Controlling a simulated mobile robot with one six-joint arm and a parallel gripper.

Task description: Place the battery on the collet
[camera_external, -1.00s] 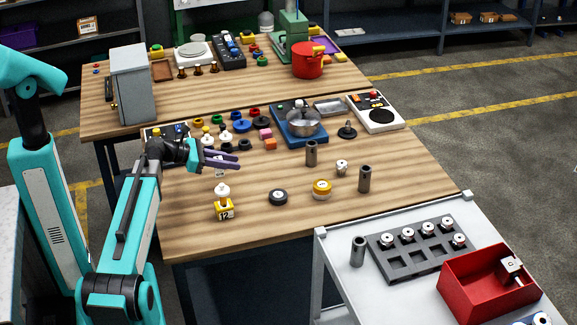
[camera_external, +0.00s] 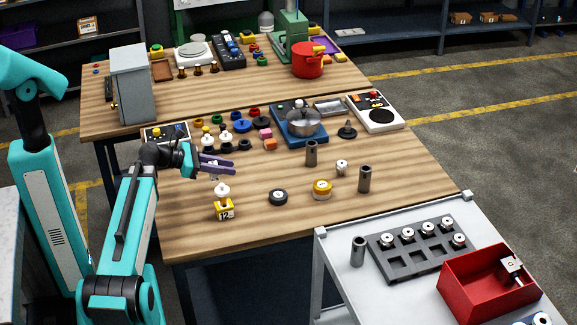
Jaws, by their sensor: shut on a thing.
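My gripper (camera_external: 221,167) is above the left part of the near wooden table. Its purple fingers point right and are shut on a small pale thing (camera_external: 213,173), which shows at and below the fingers. It is mostly hidden, and I cannot tell for sure that it is the battery. A white rounded piece (camera_external: 222,190) stands below it, behind a yellow block marked 12 (camera_external: 224,210). I cannot tell which piece is the collet; a small white and dark piece (camera_external: 341,168) stands farther right on the table.
Dark cylinders (camera_external: 311,155) (camera_external: 364,180), a black disc (camera_external: 278,198) and a yellow round piece (camera_external: 321,190) stand to the right. A blue unit with a pot (camera_external: 302,125) is behind. A grey rack (camera_external: 395,262) and red bin (camera_external: 485,290) are on the front-right cart.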

